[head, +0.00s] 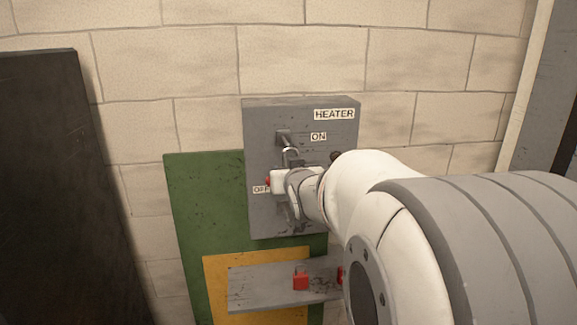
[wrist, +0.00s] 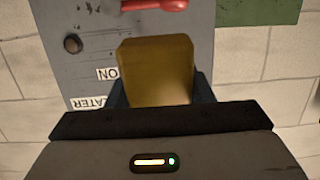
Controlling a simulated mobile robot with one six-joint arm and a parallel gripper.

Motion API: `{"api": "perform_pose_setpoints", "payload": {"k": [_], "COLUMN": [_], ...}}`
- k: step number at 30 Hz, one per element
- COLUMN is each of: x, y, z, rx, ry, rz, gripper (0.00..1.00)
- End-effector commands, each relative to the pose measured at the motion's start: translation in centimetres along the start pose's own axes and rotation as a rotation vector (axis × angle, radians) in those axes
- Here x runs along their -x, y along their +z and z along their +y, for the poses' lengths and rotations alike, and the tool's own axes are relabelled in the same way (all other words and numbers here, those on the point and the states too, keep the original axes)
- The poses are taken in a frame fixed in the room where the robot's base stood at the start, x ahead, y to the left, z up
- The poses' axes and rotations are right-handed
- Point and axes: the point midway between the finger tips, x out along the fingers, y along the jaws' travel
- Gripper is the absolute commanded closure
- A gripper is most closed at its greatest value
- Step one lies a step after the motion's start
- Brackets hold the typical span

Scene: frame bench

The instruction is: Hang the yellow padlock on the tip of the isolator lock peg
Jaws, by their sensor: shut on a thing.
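The yellow padlock (wrist: 157,72) fills the middle of the wrist view, its body held between the dark fingers of my gripper (wrist: 158,95). In the head view my gripper (head: 283,182) is in front of the grey isolator box (head: 262,125), and the padlock's yellow body is hidden there. A thin metal loop, apparently its shackle (head: 291,151), shows just above the gripper. It sits close to a grey bracket (head: 283,137) on the box; I cannot tell whether they touch. I cannot make out the peg tip clearly.
A red handle (wrist: 153,4) shows beyond the padlock, near the OFF label (head: 261,190). A dark round knob (wrist: 72,44) is on the box. Below, a grey shelf (head: 250,287) carries a red padlock (head: 300,279). A dark panel (head: 45,180) stands left.

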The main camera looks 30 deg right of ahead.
Motion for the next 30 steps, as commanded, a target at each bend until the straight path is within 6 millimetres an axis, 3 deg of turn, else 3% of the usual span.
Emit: {"api": "perform_pose_setpoints", "payload": {"k": [7, 30], "x": [0.5, -4.0], "y": [-1.0, -1.5], "z": [0.6, 0.6], "rx": [-0.003, -0.003], "ry": [0.013, 0.012], "rz": [-0.007, -0.007], "gripper": [0.81, 0.81]}}
